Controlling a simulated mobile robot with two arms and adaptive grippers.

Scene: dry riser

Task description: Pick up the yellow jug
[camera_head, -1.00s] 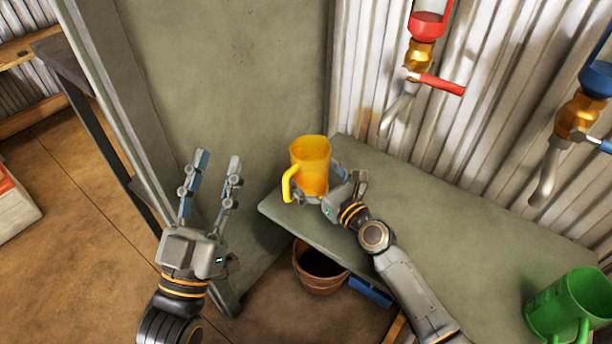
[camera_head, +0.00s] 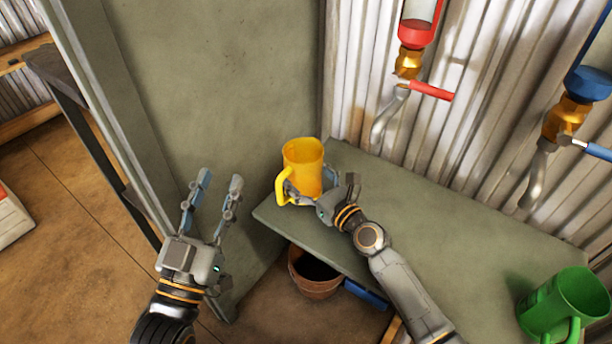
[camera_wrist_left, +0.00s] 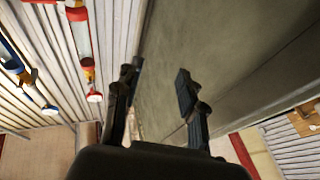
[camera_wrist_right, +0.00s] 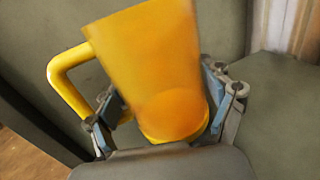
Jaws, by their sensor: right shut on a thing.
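The yellow jug (camera_head: 304,166) is at the far left end of the green-grey bench (camera_head: 440,220), near the corner with the tall panel. My right gripper (camera_head: 318,192) is around its lower body. In the right wrist view the jug (camera_wrist_right: 160,70) fills the middle, with its handle to the left, and the right gripper's fingers (camera_wrist_right: 165,105) are shut on its two sides. I cannot tell whether the jug's base touches the bench. My left gripper (camera_head: 212,190) is open and empty, left of the bench; its spread fingers also show in the left wrist view (camera_wrist_left: 158,90).
A green jug (camera_head: 562,305) stands at the bench's right end. A red-handled tap (camera_head: 405,95) and a blue-handled tap (camera_head: 560,130) hang on the corrugated wall. A terracotta pot (camera_head: 315,272) is below the bench. A tall green-grey panel (camera_head: 225,90) stands behind my left gripper.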

